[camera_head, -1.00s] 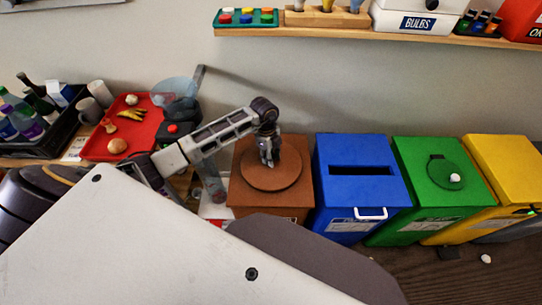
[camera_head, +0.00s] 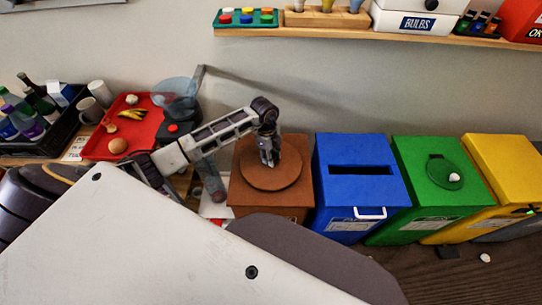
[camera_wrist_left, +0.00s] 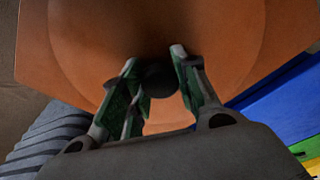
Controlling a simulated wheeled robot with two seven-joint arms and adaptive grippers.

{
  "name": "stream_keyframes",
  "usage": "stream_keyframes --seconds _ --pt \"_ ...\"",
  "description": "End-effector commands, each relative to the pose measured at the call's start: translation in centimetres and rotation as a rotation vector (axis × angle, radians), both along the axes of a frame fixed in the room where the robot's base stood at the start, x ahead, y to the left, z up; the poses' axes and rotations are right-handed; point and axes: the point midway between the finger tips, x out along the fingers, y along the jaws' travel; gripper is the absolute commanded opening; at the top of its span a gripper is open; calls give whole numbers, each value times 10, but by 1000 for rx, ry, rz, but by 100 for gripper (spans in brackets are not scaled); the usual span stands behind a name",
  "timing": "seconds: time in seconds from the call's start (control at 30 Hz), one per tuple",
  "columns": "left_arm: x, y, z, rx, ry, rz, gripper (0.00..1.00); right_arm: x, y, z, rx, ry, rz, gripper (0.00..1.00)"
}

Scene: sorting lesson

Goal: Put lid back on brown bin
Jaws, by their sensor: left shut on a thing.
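The brown bin (camera_head: 240,201) stands against the wall, left of the blue bin. Its round brown lid (camera_head: 289,178) lies on top of the bin, looking flat and about centred; I cannot tell whether it is fully seated. My left gripper (camera_head: 267,158) reaches down over the lid from above. In the left wrist view the gripper (camera_wrist_left: 158,68) has its fingers on either side of the lid's dark round knob (camera_wrist_left: 159,78), shut on it. The lid (camera_wrist_left: 235,50) fills much of that view above the bin top (camera_wrist_left: 285,22). My right gripper is not in view.
A blue bin (camera_head: 335,195) with a slot, a green bin (camera_head: 415,190) and a yellow bin (camera_head: 505,160) stand to the right. A red tray (camera_head: 100,147) with food and a black crate (camera_head: 62,131) with bottles are at left. A shelf (camera_head: 370,35) runs above.

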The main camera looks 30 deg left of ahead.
Motion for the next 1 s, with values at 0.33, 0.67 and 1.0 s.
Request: stream_keyframes --seconds 0.33,0.67,1.0 --pt "0 0 0 0 -1 0 3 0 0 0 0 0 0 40" --pt "0 0 0 0 0 0 56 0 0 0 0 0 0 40" --pt "0 0 0 0 1 0 72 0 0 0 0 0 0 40"
